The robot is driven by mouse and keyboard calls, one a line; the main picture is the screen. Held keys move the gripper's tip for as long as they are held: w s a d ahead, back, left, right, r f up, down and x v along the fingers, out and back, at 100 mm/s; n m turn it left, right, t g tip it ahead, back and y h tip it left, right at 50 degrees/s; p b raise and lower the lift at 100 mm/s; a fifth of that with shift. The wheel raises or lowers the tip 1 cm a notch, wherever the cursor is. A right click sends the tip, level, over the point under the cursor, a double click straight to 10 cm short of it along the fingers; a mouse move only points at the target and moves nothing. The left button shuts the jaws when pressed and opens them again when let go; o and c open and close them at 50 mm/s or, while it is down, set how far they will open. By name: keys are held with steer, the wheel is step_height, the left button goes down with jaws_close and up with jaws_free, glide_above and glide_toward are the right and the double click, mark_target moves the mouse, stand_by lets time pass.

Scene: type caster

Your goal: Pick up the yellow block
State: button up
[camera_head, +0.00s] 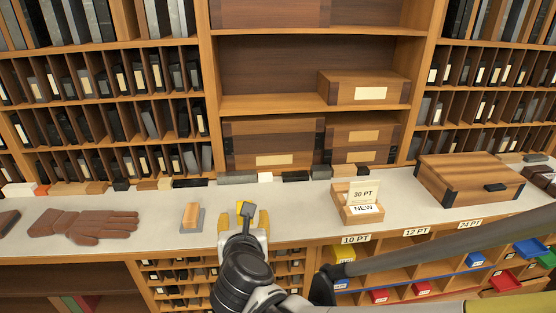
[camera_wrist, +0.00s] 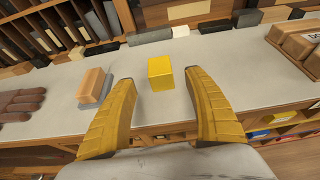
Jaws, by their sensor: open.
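The yellow block (camera_wrist: 161,73) sits on the light grey counter, seen in the wrist view just beyond and between my fingertips. My gripper (camera_head: 243,219) is open, with its two yellow fingers spread and nothing between them. It is over the front part of the counter. In the head view the block is mostly hidden by my gripper, and a small yellow patch there is hard to tell from the fingers.
A wooden block on a grey base (camera_head: 191,218) and brown gloves (camera_head: 85,226) lie to the left. A small card box (camera_head: 358,208) and a wooden chest (camera_head: 470,180) stand to the right. Several small blocks line the counter's back, below the shelves.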

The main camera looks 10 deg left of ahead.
steer(key=b+x, duration=0.1)
steer(key=x, duration=0.5)
steer(key=shift+w+f, duration=0.2)
steer(key=shift+f, duration=0.1)
steer(key=shift+s, duration=0.1)
steer(key=c, duration=1.3)
